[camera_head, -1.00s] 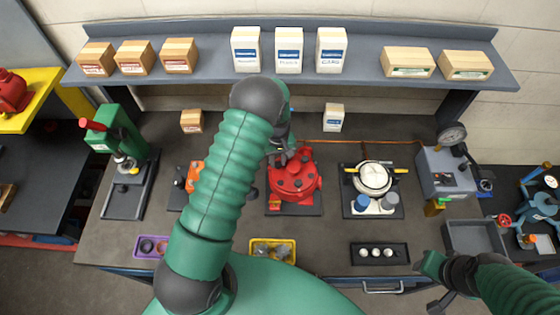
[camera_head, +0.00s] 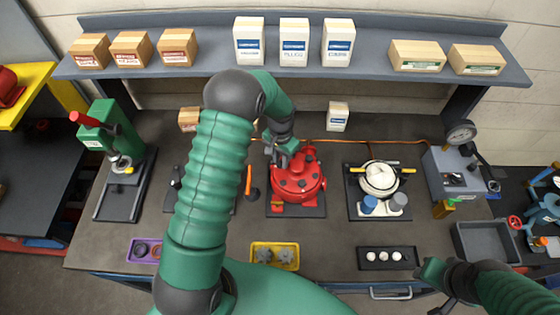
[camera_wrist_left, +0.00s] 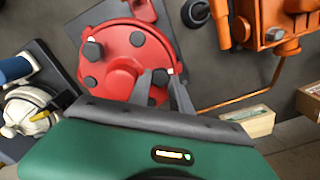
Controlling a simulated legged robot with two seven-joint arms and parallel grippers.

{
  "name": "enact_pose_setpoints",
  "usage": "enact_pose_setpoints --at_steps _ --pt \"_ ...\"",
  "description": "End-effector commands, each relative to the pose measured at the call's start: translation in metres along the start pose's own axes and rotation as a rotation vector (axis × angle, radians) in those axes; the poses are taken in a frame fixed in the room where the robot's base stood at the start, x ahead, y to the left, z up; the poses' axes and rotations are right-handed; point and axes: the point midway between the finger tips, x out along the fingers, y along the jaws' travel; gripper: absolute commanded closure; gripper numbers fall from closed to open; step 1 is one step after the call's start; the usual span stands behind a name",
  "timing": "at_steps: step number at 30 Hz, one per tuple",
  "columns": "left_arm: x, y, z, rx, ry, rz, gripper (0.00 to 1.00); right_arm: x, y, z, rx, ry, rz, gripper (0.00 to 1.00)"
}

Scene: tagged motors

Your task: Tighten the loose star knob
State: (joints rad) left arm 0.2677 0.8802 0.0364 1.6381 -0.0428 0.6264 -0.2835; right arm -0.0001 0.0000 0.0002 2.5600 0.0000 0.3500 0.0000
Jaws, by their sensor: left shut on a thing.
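The red round motor housing (camera_head: 298,184) sits on a dark base plate in the middle of the bench, with several dark knobs on its lid. It also shows in the left wrist view (camera_wrist_left: 120,62). My left gripper (camera_head: 283,160) reaches down onto the far left part of the lid. In the left wrist view its two fingers (camera_wrist_left: 160,80) are either side of a small dark knob (camera_wrist_left: 160,76) near the lid's rim, shut on it. The fingers partly hide this knob, so its looseness cannot be told. My right gripper (camera_head: 442,300) is low at the right, away from the housing; its jaws are unclear.
A yellow tray (camera_head: 252,262) with grey star-shaped parts, a purple tray (camera_head: 131,259) and a black tray (camera_head: 386,268) lie along the front edge. A white-topped unit (camera_head: 380,178) stands right of the housing. An orange machine (camera_wrist_left: 276,22) stands close by in the wrist view.

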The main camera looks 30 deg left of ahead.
Motion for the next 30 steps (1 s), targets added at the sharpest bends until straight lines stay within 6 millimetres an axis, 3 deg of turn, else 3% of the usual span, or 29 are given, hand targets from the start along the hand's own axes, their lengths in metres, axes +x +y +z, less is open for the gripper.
enact_pose_setpoints --at_steps 18,30 --pt "-0.0032 -0.0020 -0.0028 0.580 0.011 -0.010 1.00 0.0101 0.0001 0.0024 0.000 0.000 0.000 0.64" --pt "-0.0034 -0.0017 -0.0003 0.863 0.006 -0.012 1.00 0.0083 0.0001 0.0020 0.000 0.000 0.000 0.64"
